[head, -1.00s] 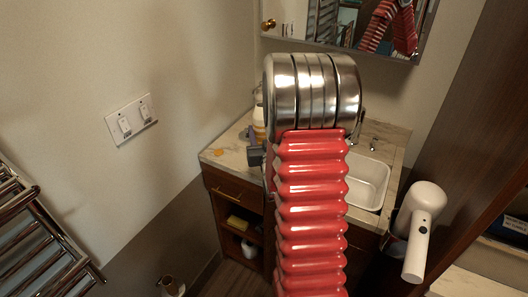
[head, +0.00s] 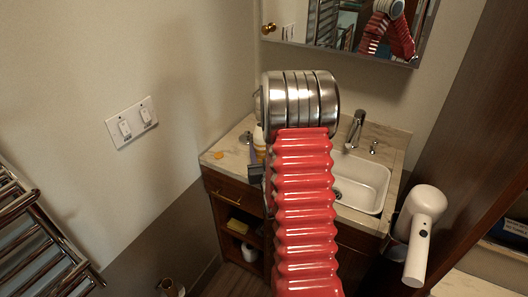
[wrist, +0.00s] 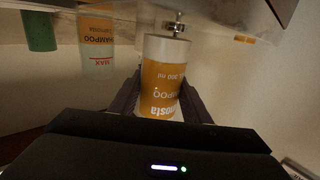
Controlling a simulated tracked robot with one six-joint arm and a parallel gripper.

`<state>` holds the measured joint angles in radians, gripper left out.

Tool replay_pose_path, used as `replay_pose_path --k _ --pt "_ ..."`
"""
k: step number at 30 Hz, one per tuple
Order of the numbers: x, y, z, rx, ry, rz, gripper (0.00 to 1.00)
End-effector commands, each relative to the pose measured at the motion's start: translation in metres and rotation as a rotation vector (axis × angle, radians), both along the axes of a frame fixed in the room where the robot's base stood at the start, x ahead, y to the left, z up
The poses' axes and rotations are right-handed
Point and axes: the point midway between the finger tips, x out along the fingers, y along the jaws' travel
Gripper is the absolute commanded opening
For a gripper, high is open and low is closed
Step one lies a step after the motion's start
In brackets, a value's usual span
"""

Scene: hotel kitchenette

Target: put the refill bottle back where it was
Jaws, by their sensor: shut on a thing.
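The refill bottle (wrist: 163,75), with an orange shampoo label and a pale end, is between the two dark fingers of my gripper (wrist: 160,103) in the wrist view. My gripper is shut on it. Its label reads upside down in that picture. In the head view, my arm hides most of the gripper, and only a dark part shows beside it over the counter's front edge. A white and yellow thing (head: 259,141) shows partly behind my arm; I cannot tell if it is the held bottle.
A clear bottle (wrist: 96,42) with an orange shampoo band and a green thing (wrist: 39,31) are left in the wrist view. The counter (head: 232,153) bears an orange patch (head: 217,155). The sink (head: 360,183) and tap (head: 356,128) are right of my arm; a hairdryer (head: 420,225) hangs further right.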

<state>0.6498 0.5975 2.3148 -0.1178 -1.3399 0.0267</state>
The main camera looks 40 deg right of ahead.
Motion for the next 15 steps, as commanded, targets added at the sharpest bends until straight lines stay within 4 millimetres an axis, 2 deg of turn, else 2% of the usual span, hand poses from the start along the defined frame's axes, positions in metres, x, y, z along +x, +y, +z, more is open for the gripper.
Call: replay_pose_path --k 4,15 --pt "-0.0001 -0.0002 -0.0129 0.001 0.001 0.0 0.17" --pt "-0.0002 -0.0003 -0.0149 -0.001 -0.001 -0.001 0.17"
